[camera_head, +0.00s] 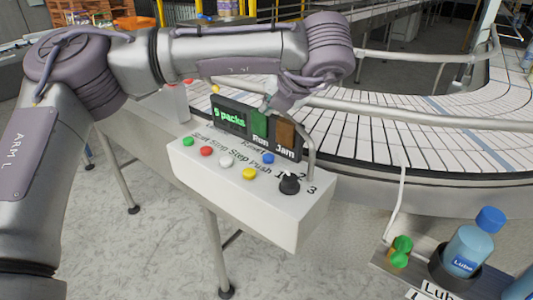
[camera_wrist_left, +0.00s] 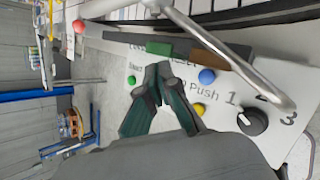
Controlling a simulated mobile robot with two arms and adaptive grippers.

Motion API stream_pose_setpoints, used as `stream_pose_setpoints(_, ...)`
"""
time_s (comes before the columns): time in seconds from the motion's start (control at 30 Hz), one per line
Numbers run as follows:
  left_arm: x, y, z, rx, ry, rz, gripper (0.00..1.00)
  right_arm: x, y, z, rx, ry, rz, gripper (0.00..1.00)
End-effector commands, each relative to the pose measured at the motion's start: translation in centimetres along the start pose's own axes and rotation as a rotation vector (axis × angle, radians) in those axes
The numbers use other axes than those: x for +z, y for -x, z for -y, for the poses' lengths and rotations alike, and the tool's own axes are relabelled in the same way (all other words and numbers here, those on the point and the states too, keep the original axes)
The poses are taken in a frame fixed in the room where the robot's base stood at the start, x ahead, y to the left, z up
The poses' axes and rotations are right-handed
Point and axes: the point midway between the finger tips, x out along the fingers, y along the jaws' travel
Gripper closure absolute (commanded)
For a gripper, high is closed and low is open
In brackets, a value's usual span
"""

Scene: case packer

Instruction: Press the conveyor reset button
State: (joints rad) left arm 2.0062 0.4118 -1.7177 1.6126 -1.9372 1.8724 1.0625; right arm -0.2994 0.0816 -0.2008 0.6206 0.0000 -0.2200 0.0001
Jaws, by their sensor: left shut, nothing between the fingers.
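The white control box (camera_head: 250,195) carries green (camera_head: 187,141), red (camera_head: 206,151), white (camera_head: 226,160) and yellow (camera_head: 249,174) buttons in a row. A blue button (camera_head: 268,158) sits behind that row; a partly hidden label near it seems to read Reset. My left gripper (camera_head: 268,106) is at the upright display panel, its tips partly hidden there. In the left wrist view the shut, empty fingers (camera_wrist_left: 158,68) point toward the box between the green button (camera_wrist_left: 131,80) and blue button (camera_wrist_left: 207,76), apart from both. The fingers hide the red and white buttons there. My right gripper is out of view.
The display panel (camera_head: 229,115) reads packs, Run and Jam. A metal guard bar (camera_head: 311,145) arches beside it. A black knob (camera_head: 289,185) sits at the box's right end. The curved conveyor (camera_head: 400,145) runs behind. A blue Lube bottle (camera_head: 468,248) stands at lower right.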

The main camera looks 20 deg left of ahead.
Motion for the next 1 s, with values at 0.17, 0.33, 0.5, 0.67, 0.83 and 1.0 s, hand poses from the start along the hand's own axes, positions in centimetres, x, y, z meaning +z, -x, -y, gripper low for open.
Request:
stream_pose_setpoints(0.17, 0.0, 0.0, 0.1, -0.003, -0.002, 0.000, 1.00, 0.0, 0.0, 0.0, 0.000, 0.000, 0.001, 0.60)
stream_pose_setpoints(0.33, -0.3, -0.4, 0.4, -0.003, -0.003, -0.001, 1.00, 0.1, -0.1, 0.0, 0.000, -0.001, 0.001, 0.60)
stream_pose_setpoints(0.5, -1.1, -1.4, 1.1, -0.004, -0.004, 0.000, 1.00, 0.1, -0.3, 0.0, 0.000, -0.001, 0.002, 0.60)
stream_pose_setpoints(0.67, -2.2, -2.8, 2.2, -0.004, -0.006, -0.002, 1.00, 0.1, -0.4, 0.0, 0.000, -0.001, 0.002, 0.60)
stream_pose_setpoints(0.83, -3.6, -4.9, 3.7, -0.004, -0.003, -0.002, 1.00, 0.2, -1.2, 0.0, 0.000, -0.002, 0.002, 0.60)
stream_pose_setpoints(1.0, -4.5, -6.0, 4.6, -0.005, -0.002, 0.000, 1.00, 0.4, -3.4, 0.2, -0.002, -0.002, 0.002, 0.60)
